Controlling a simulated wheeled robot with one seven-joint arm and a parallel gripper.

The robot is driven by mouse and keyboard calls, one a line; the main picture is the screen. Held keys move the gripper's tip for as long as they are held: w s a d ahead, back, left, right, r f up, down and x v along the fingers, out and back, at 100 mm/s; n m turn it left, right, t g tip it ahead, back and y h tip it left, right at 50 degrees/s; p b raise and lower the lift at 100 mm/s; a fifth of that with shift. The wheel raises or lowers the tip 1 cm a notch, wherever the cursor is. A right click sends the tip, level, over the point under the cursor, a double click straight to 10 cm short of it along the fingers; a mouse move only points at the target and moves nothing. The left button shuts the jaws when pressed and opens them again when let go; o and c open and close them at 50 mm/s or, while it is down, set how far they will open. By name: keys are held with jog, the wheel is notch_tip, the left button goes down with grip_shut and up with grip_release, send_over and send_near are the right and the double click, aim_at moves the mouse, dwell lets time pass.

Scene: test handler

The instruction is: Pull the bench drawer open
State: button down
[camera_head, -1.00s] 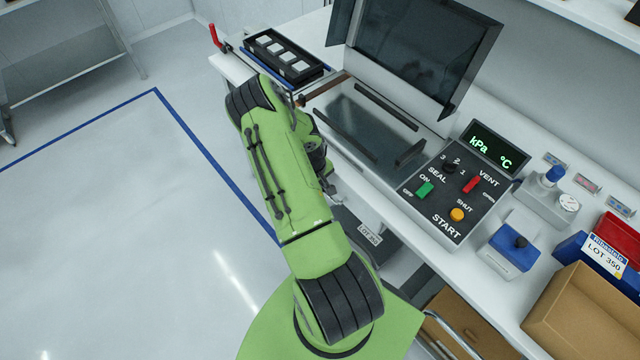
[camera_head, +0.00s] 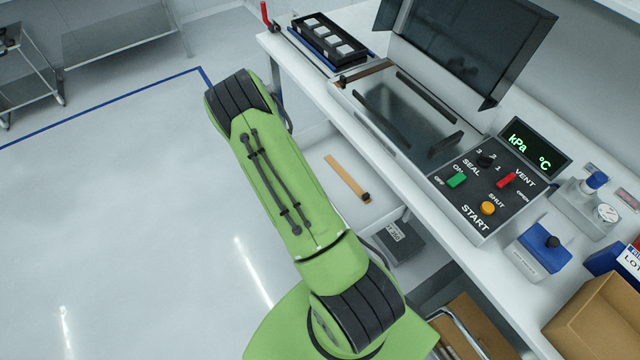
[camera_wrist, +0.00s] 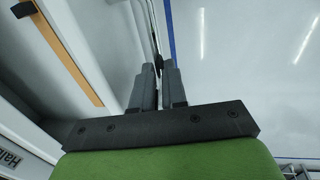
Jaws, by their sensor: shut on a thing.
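The bench drawer (camera_head: 318,163) stands pulled out from under the bench in the head view, its white inside showing beside my arm. A flat wooden strip with a dark end (camera_head: 348,178) lies in it. In the wrist view the drawer (camera_wrist: 115,42) fills the left side, with the same strip (camera_wrist: 68,55) inside. My gripper (camera_wrist: 158,68) is at the drawer's front edge, its fingers close together on the drawer handle; the handle is mostly hidden between the fingertips. In the head view my arm hides the gripper and the drawer front.
Above the drawer is the white bench top with the sealing machine (camera_head: 405,115) and its control panel (camera_head: 478,190). A dark labelled box (camera_head: 400,241) sits below, right of the drawer. Open floor (camera_head: 130,220) lies left of my arm. A metal table (camera_head: 120,40) stands farther back.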

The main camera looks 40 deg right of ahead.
jog(key=w+a+b, duration=0.1)
jog(key=w+a, duration=0.1)
jog(key=a, duration=0.8)
jog(key=shift+w+a, duration=0.15)
jog(key=shift+a, duration=0.05)
jog(key=c, duration=1.2)
grip_release()
jog(key=shift+o, duration=0.2)
notch_tip(320, 180, up, 16)
jog(key=a+p, duration=0.1)
jog(key=a, duration=0.1)
jog(key=shift+w+a+f+p, duration=0.25)
jog(key=shift+w+a+p, duration=0.05)
jog(key=shift+a, duration=0.1)
